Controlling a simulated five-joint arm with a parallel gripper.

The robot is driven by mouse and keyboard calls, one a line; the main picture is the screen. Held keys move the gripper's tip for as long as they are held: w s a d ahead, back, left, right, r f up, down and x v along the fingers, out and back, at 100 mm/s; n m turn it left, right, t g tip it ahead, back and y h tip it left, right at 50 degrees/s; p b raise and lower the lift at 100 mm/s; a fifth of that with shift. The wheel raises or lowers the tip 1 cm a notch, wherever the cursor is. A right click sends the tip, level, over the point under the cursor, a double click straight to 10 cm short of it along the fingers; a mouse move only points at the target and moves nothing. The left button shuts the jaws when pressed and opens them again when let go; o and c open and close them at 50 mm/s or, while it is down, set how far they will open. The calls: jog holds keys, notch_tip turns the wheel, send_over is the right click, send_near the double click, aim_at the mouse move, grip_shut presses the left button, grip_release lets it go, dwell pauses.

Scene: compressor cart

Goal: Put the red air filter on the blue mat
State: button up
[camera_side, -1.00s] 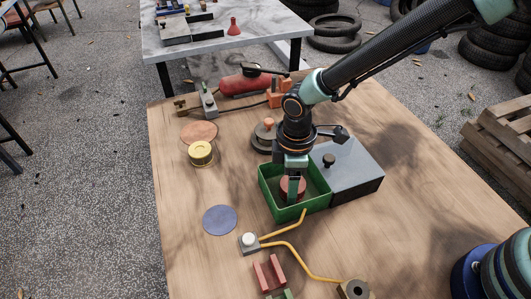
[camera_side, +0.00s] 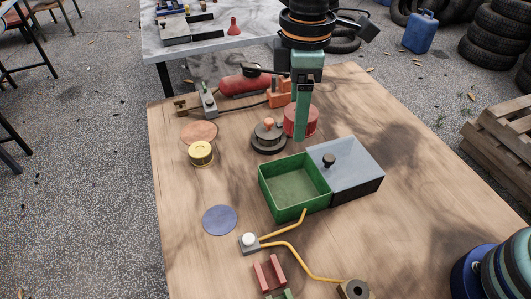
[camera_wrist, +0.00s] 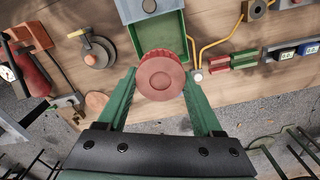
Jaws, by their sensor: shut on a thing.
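The red air filter (camera_side: 301,121) is a ribbed round piece, held up in the air well above the table. In the wrist view the filter (camera_wrist: 161,76) sits between the two green fingers. My gripper (camera_side: 304,125) is shut on it, and one finger hides part of it in the side view. The blue mat (camera_side: 220,220) is a flat round disc, bare, on the table left of the green box. The green box (camera_side: 263,189) is open and empty.
A grey lid with a black knob (camera_side: 345,170) adjoins the box on the right. A yellow filter (camera_side: 201,152) stands near an orange-brown disc (camera_side: 199,132). A white knob (camera_side: 249,239) with yellow tubing lies just right of the mat. A red tank (camera_side: 245,83) is at the back.

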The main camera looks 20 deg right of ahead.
jog(key=w+a, duration=0.1)
jog(key=a, duration=0.6)
jog(key=n, duration=0.2)
send_over(217, 220)
notch_tip(217, 220, down, 20)
jog(key=shift+r, duration=0.15)
jog(key=o, duration=1.5)
